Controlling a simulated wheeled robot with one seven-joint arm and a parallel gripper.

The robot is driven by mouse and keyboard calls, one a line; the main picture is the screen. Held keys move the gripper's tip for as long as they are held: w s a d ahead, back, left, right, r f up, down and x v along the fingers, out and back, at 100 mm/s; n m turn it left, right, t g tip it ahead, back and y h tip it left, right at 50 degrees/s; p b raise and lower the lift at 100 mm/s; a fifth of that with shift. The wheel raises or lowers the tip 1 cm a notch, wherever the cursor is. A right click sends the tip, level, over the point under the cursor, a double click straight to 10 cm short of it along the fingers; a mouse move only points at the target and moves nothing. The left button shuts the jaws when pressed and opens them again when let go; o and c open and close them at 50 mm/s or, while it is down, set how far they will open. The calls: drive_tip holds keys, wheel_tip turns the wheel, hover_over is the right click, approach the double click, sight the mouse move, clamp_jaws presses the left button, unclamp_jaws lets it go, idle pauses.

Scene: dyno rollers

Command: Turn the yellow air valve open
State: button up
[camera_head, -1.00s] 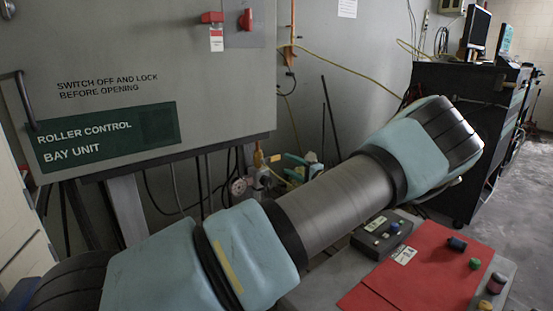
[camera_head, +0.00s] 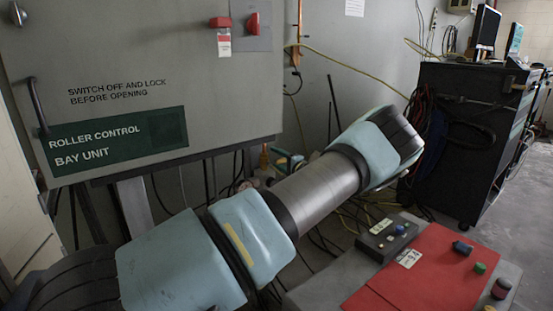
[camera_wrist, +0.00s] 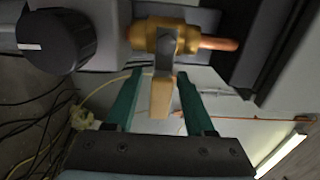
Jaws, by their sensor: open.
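In the wrist view, the air valve has a brass-yellow body (camera_wrist: 178,36) on a copper pipe, with a grey lever base and a yellow lever (camera_wrist: 161,97) pointing toward my palm. My gripper (camera_wrist: 160,74) has two green fingers, open, one on each side of the lever. Gaps show between the lever and both fingers, so it is not gripped. In the head view, the yellow valve (camera_head: 264,158) is a small shape below the grey cabinet, partly hidden by my arm. Teal finger parts (camera_head: 284,158) show just right of it.
A large black knob (camera_wrist: 57,42) sits close to the valve in the wrist view. The grey roller control cabinet (camera_head: 235,110) overhangs the valve area. Cables hang behind my arm. A bench with a red mat (camera_head: 410,275) and a black cabinet (camera_head: 465,135) stand to the right.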

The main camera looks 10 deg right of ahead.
drive_tip(key=shift+c, duration=0.4)
clamp_jaws()
idle(0.9)
